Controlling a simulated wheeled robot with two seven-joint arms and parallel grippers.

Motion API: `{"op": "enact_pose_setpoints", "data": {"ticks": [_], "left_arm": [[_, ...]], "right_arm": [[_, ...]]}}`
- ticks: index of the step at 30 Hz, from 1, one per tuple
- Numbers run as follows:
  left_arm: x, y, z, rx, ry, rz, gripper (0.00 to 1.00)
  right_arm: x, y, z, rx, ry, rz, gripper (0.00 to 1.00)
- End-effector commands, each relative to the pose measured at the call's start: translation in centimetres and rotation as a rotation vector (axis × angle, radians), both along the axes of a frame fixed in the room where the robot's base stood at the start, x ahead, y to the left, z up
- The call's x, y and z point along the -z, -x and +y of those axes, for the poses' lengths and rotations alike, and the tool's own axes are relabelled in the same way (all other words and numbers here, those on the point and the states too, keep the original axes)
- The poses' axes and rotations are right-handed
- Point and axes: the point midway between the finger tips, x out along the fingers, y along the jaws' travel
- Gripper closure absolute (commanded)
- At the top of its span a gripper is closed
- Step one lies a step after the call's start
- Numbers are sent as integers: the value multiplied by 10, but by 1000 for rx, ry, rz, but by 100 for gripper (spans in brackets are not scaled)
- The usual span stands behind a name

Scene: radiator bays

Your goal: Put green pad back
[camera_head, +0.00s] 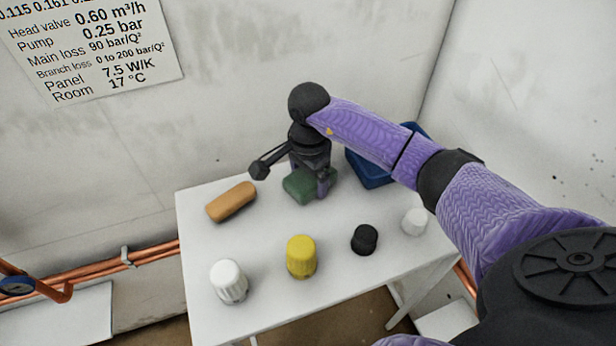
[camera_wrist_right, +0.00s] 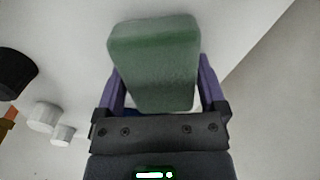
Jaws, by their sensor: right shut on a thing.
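The green pad (camera_head: 300,187) is a small block near the back middle of the white table (camera_head: 205,290). My right gripper (camera_head: 311,188) reaches down from above and is shut on it. In the right wrist view the green pad (camera_wrist_right: 155,62) sits between the two purple fingers of the right gripper (camera_wrist_right: 160,90). I cannot tell whether the pad touches the tabletop or hangs just above it. My left gripper does not show.
An orange-brown block (camera_head: 231,201) lies to the left of the pad. A blue tray (camera_head: 369,170) stands behind my right arm, partly hidden. Along the front are a white knob (camera_head: 229,281), a yellow knob (camera_head: 301,257), a black knob (camera_head: 364,239) and a smaller white knob (camera_head: 414,221).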

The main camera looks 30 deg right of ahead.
Motion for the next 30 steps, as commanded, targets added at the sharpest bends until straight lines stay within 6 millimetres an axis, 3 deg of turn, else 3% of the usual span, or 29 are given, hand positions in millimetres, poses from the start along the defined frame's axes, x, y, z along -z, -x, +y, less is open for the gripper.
{"op": "enact_pose_setpoints", "data": {"ticks": [4,5,6,14,17,24,30], "left_arm": [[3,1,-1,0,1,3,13],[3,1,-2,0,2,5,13],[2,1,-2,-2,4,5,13],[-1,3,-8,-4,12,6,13],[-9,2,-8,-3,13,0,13],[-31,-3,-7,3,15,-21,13],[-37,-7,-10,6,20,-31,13]], "right_arm": [[3,0,0,0,0,0,65],[3,0,0,0,0,0,8],[2,0,0,-1,0,0,0],[-2,0,0,-1,-1,-1,0],[-21,-1,0,-2,0,-4,0],[-91,-1,0,-1,1,-5,0],[-119,0,0,0,-1,-2,0]]}}
